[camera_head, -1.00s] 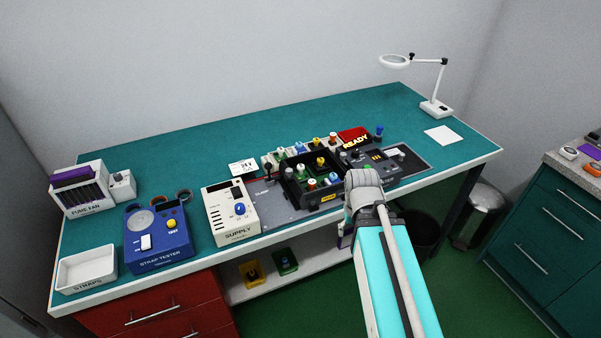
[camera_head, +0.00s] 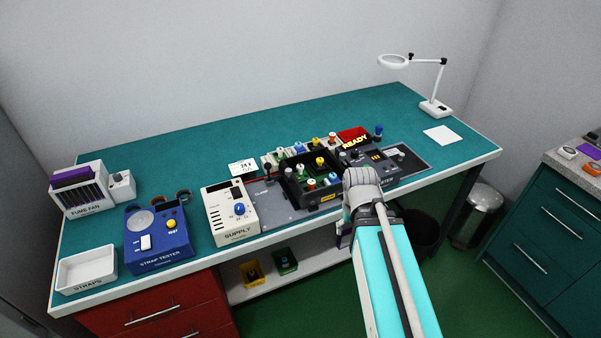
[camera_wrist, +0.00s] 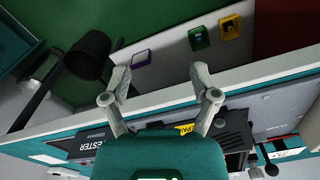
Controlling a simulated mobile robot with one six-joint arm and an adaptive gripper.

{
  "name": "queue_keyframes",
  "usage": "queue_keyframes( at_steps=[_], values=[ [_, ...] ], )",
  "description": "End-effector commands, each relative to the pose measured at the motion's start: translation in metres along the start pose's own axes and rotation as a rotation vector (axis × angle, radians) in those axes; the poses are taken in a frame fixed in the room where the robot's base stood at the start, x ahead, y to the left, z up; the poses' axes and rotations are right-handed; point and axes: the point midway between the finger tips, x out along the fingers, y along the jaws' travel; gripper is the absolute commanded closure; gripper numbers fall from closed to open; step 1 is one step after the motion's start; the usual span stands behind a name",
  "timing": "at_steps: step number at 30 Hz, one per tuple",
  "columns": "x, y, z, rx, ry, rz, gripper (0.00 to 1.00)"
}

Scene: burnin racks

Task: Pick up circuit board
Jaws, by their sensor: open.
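My gripper (camera_wrist: 160,70) is open and empty in the wrist view, its two fingers spread near the bench's front edge. In the head view my arm's end hides its fingers. I cannot clearly make out a circuit board. A purple-rimmed bin (camera_wrist: 142,58) shows between and beyond the fingers in the wrist view; its contents are too small to tell. A green bin (camera_wrist: 200,37) and a yellow bin (camera_wrist: 231,28) stand on the lower shelf. The head view also shows the green bin (camera_head: 285,262) and the yellow bin (camera_head: 252,274).
A black rack (camera_head: 294,196) with coloured knobs and a tester (camera_head: 385,177) stand on the bench. A supply box (camera_head: 231,214), blue strap tester (camera_head: 158,239) and straps tray (camera_head: 87,269) are left. The bench front edge (camera_wrist: 160,98) lies by my fingers. The bench's back is clear.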

Motion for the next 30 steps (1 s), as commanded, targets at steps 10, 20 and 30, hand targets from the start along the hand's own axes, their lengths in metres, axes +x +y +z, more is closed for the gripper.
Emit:
queue_keyframes(
  at_steps=[10, 20, 30],
  values=[
    [-0.042, -0.021, -0.072, -0.33, 0.0, 0.0, 0.22],
    [-0.095, -0.064, -0.17, -0.857, 0.0, 0.0, 0.22],
    [-0.139, -0.111, -0.253, -1.342, 0.001, 0.0, 0.22]
  ],
)
